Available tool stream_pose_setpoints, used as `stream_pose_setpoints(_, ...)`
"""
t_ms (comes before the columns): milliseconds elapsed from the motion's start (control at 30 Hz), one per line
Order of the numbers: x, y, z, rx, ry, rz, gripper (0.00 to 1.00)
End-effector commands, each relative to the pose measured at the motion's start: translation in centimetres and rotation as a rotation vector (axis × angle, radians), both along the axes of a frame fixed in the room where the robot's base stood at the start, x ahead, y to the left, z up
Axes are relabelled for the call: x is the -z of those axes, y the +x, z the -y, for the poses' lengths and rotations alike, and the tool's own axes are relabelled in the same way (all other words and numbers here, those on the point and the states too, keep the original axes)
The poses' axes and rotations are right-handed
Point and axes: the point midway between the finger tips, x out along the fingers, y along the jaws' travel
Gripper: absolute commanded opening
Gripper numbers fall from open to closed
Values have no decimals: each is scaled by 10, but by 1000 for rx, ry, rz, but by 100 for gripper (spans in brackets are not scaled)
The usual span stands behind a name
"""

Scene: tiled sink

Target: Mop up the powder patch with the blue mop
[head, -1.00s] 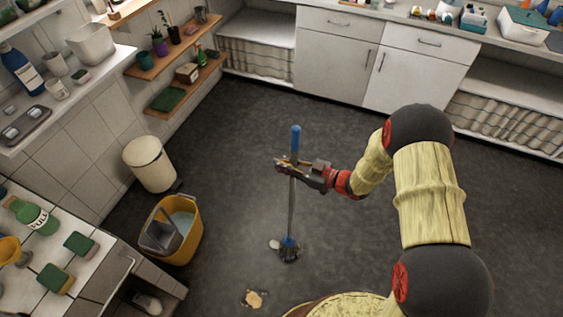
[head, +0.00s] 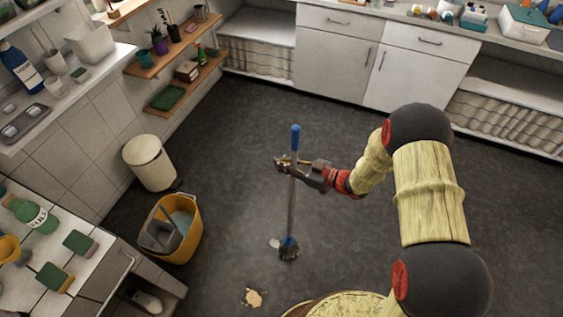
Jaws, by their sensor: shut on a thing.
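The blue mop (head: 292,208) stands nearly upright in the middle of the head view, with a blue grip at its top and a dark head with blue on the floor. My gripper (head: 287,163) is shut on its handle, just below the blue grip. A pale tan powder patch (head: 253,298) lies on the dark floor near the bottom edge, below and left of the mop head and apart from it. A small whitish patch (head: 273,242) shows at the left edge of the mop head; the head may hide part of it.
A yellow mop bucket (head: 187,240) with a grey wringer stands to the left. A cream bin (head: 149,162) stands behind it. A tiled counter (head: 75,285) fills the lower left. White cabinets (head: 330,60) line the back. The dark floor between is clear.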

Motion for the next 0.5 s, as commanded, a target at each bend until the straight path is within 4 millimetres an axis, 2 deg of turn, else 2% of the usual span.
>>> stream_pose_setpoints(500,8,1,0,0,1,2,0)
